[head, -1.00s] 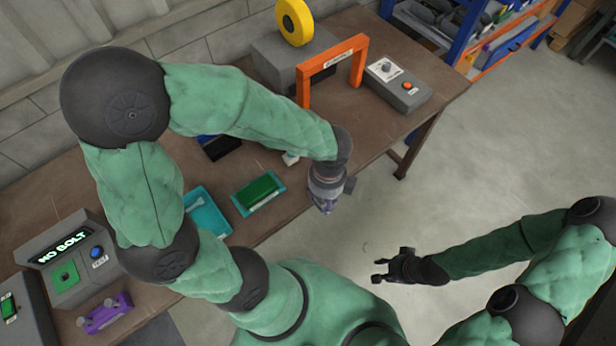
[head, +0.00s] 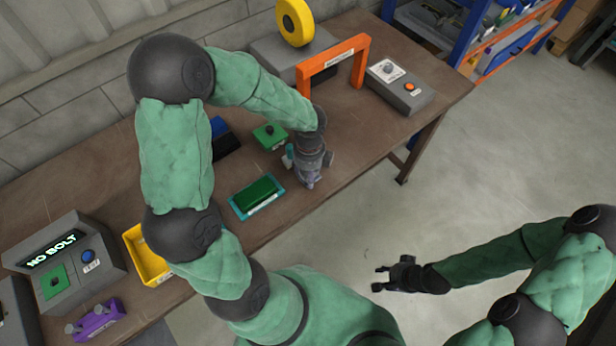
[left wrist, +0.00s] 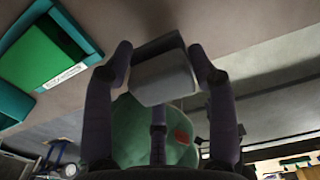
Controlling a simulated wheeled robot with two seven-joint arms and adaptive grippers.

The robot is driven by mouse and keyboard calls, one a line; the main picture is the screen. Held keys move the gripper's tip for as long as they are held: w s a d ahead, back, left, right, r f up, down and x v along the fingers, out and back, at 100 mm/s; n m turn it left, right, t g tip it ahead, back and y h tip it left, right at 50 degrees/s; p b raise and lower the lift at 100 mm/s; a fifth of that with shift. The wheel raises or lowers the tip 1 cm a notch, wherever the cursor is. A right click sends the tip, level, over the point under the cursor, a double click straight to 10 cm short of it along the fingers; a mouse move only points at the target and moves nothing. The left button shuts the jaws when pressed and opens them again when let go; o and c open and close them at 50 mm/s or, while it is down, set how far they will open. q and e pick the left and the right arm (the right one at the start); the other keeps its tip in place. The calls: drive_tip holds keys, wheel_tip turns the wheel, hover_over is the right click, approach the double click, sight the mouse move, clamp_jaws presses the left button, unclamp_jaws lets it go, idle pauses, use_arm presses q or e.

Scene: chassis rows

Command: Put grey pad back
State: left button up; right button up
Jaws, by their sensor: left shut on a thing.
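My left gripper (head: 309,178) is low over the front part of the brown workbench, right of a teal tray (head: 236,209) holding a green block (head: 257,193). In the left wrist view, my left gripper (left wrist: 160,56) is shut on the grey pad (left wrist: 163,78), a small grey block between its fingertips. The green block (left wrist: 45,58) and its teal tray (left wrist: 12,105) show at the upper left there. In the head view I cannot make out the pad from the gripper. My right gripper (head: 384,278) is open and empty, out over the floor beyond the bench's front edge.
A green knobbed piece (head: 270,134) and a dark blue bin (head: 224,142) lie behind the tray. An orange arch (head: 332,62) and a grey button box (head: 400,88) stand at the right. A yellow bin (head: 145,262), NO BOLT console (head: 62,265) and purple part (head: 97,318) are left.

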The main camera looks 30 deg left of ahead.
use_arm(q)
drive_tip(key=shift+w+a+f, duration=0.2)
drive_tip(key=shift+a+f, duration=0.05)
drive_tip(key=shift+f, duration=0.15)
wheel_tip(320, 180, down, 3)
drive_tip(key=shift+f+b, duration=0.1)
drive_tip(key=shift+b, duration=0.8)
drive_tip(key=o, duration=1.1)
